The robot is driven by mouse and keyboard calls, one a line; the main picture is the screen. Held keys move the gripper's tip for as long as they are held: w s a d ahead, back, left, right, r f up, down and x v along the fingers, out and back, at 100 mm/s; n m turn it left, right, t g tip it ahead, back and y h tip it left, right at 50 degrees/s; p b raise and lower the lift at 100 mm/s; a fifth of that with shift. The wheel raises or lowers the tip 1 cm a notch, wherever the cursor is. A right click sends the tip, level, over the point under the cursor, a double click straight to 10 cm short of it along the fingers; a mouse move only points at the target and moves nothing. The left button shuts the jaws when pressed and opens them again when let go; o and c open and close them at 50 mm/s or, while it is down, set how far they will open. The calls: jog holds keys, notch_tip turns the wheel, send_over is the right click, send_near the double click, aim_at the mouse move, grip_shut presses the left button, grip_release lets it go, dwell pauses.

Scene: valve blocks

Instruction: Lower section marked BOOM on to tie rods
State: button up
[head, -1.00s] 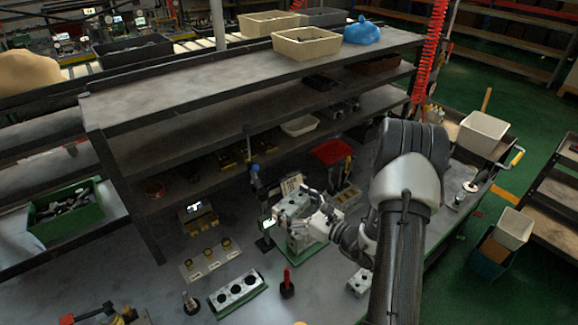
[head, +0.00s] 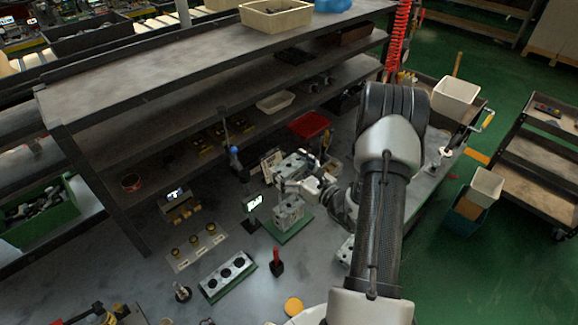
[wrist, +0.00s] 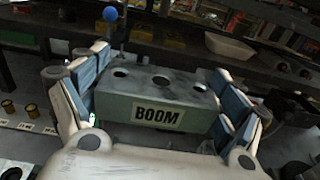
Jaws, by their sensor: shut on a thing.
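The section marked BOOM (wrist: 152,98) is a grey-green block with a row of dark round holes in its top and a black-on-pale label on its front. My gripper (wrist: 157,108) is shut on it, with blue-padded fingers at its left and right ends. In the head view, my gripper (head: 306,187) holds the section (head: 290,164) above a grey valve stack (head: 288,211) on a green base (head: 296,230). I cannot tell from this angle whether section and stack touch. The tie rods cannot be made out.
A small lit display (head: 252,203) stands just left of the stack. A red-handled tool (head: 277,262) and a block with dark holes (head: 229,276) are in front. A red bin (head: 309,125) and shelving (head: 215,60) stand behind.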

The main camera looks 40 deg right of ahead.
notch_tip(320, 180, down, 5)
jog(key=b, duration=0.3)
jog(key=shift+b, duration=0.4)
jog(key=shift+r+b, duration=0.1)
jog(key=shift+b, duration=0.25)
dwell(1.4)
jog(key=shift+f+b, duration=0.3)
jog(key=shift+f, duration=0.05)
